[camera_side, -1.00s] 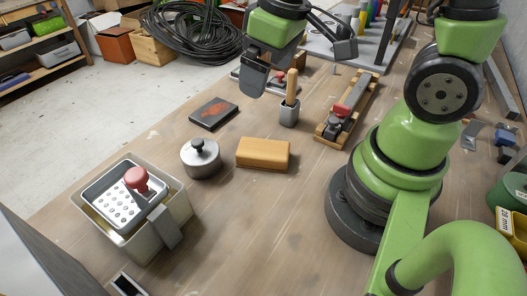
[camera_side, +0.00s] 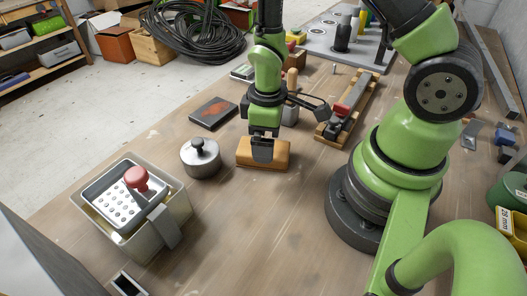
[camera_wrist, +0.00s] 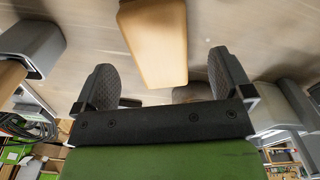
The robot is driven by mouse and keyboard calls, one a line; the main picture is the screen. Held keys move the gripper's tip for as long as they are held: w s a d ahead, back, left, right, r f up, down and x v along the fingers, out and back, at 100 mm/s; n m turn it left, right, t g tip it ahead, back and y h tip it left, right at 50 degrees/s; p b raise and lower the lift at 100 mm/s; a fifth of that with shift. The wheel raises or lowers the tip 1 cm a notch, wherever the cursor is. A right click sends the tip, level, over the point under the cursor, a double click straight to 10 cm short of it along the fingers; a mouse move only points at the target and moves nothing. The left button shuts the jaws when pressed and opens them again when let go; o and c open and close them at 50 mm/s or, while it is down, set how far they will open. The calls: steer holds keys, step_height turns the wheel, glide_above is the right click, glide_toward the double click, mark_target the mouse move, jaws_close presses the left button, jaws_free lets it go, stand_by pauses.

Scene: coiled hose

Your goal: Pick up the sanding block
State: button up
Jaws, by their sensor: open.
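The sanding block, a tan wooden block with rounded edges (camera_side: 281,157), lies flat on the workbench (camera_side: 230,230) in the side view. My gripper (camera_side: 263,149) points down right over it, and a grey finger hides the block's middle. In the wrist view the block (camera_wrist: 154,42) shows at the top, between the lines of the two fingers. I cannot tell whether a finger touches the block.
A round metal pot with a black knob (camera_side: 201,158) stands close to the block's left. A dark flat box (camera_side: 213,113) lies behind it. A metal bin (camera_side: 150,225) with a perforated tray is front left. The bench in front is clear.

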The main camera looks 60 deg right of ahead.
steer(key=shift+w+f, duration=0.15)
steer(key=shift+f, duration=2.15)
steer(key=c, duration=1.1)
step_height(320, 180, up, 10)
steer(key=shift+w+f, duration=0.1)
steer(key=shift+f, duration=0.05)
steer(key=shift+w+a+r+m, duration=0.1)
steer(key=shift+w+r+m, duration=0.55)
steer(key=shift+r, duration=0.7)
steer(key=shift+w+a+r+m, duration=0.1)
steer(key=shift+w+r+m, duration=0.4)
steer(key=shift+r+m, duration=0.65)
steer(key=shift+w+a+r+m, duration=0.1)
steer(key=shift+w+r+m, duration=0.45)
steer(key=shift+r, duration=1.05)
